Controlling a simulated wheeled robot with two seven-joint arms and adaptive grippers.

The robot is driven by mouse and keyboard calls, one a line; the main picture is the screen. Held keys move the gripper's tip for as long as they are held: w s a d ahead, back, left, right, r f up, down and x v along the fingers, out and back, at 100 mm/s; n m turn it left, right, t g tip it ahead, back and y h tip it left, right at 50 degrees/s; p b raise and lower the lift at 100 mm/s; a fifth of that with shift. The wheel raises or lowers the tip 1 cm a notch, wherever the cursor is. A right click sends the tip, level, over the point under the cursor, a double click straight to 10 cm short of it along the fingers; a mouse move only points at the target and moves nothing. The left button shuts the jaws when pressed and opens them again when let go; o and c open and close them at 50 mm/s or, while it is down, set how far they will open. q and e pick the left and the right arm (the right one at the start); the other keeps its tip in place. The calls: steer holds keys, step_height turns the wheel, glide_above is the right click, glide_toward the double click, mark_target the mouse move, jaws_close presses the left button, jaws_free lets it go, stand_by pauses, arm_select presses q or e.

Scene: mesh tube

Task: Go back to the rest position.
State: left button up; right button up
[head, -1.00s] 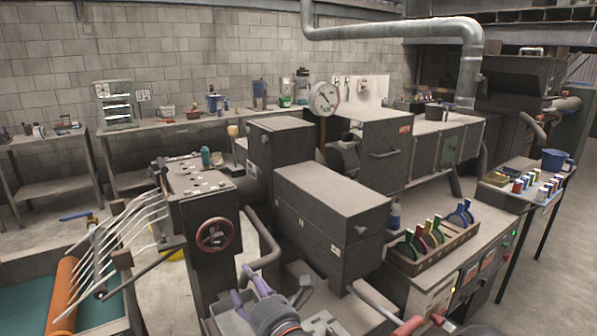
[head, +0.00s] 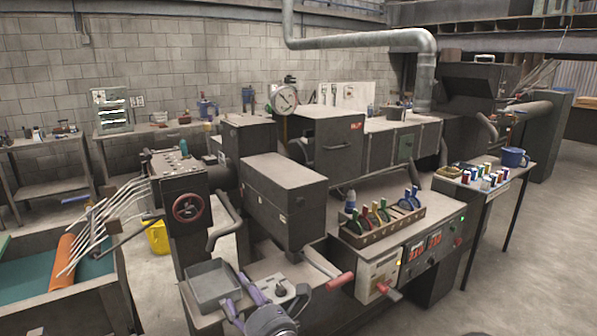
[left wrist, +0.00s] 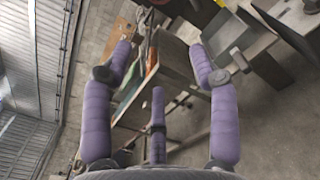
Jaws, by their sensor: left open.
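My left gripper (head: 236,299) shows at the bottom of the head view, in front of the machine, with its purple fingers pointing up. In the left wrist view its purple fingers (left wrist: 158,72) are spread apart with nothing between them. It is open and empty. In the head view it overlaps the near edge of the bench by a square grey tray (head: 213,286); I cannot tell whether it touches anything. My right gripper is in neither view.
The grey machine (head: 285,190) fills the middle. Red-handled levers (head: 340,281) stick out near the gripper's right. A rack of coloured handles (head: 383,224) sits on the bench. An orange roller (head: 64,262) is at left. Open floor (head: 545,240) lies at right.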

arm_select(q)
steer(key=w+f+m+h+p, duration=0.1)
steer(key=w+f+m+h, duration=0.25)
steer(key=f+m, duration=0.4)
steer(key=w+f+m+h+p, duration=0.2)
steer(key=w+f+m+h, duration=0.15)
steer(key=f+m, duration=0.4)
step_height(320, 180, down, 14)
steer(key=s+r+m+g+h+p, duration=0.1)
steer(key=s+m+g+h, duration=0.2)
steer(key=m, duration=0.4)
steer(key=s+f+m+g+h+p, duration=0.1)
steer(key=s+f+m+g+p, duration=0.1)
steer(key=s+f+m+g, duration=0.65)
steer(key=s+f+m+g+h, duration=0.1)
steer(key=s+f+m, duration=0.1)
steer(key=s+f, duration=0.3)
steer(key=s+f+m+g+h+p, duration=0.1)
steer(key=s+f, duration=0.4)
steer(key=s, duration=0.7)
steer(key=shift+s+d+m+g+h, duration=0.35)
steer(key=shift+d+m+g+h, duration=0.1)
steer(key=shift+g+h, duration=0.1)
stand_by(0.3)
